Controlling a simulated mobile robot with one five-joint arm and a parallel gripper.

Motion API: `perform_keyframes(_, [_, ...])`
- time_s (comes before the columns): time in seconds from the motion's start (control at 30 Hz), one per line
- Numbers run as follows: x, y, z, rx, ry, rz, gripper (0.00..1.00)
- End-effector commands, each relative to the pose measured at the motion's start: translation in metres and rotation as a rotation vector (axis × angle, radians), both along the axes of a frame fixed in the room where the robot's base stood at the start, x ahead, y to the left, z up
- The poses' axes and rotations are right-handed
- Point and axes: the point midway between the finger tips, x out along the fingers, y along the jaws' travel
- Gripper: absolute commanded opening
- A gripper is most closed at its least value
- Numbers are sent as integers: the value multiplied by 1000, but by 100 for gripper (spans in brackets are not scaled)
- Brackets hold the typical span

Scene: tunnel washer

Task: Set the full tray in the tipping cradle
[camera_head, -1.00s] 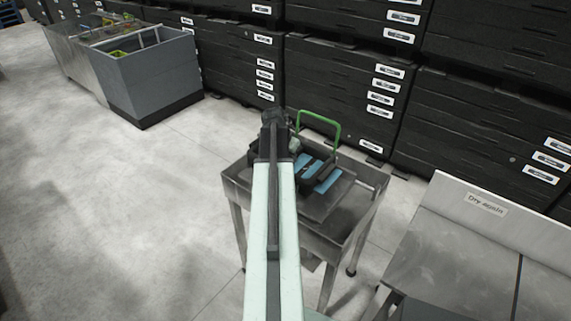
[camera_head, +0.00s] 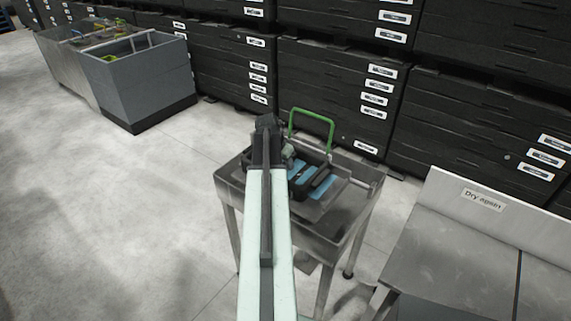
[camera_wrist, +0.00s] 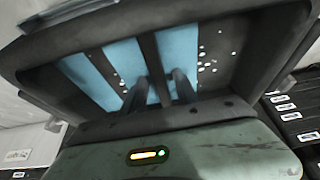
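A dark frame with blue strips (camera_head: 325,186) sits on a metal stand (camera_head: 320,230), with a green hoop handle (camera_head: 313,113) at its back; it looks like the tipping cradle. In the wrist view a dark, rimmed, tray-like shape (camera_wrist: 233,60) fills the picture, with blue panels (camera_wrist: 90,78) and small white specks. I cannot tell whether this is the tray or the cradle. My gripper (camera_wrist: 161,88) has two dark fingers apart in front of the blue panels, with no thing clearly between them. In the head view my arm hides part of the stand.
A grey bin (camera_head: 140,85) stands on the floor at the upper left. Stacked dark drawer units (camera_head: 330,70) line the back. A metal bench with a "Dry again" sign (camera_head: 484,199) stands at the right. The floor at left is clear.

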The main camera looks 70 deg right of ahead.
Motion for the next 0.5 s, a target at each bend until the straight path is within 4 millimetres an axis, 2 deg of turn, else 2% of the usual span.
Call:
perform_keyframes(0.27, [0, 1, 9, 0, 0, -1, 36])
perform_keyframes(0.37, [0, 6, 22, 0, 0, -1, 36])
perform_keyframes(0.5, [2, 15, 50, 0, 0, -1, 36])
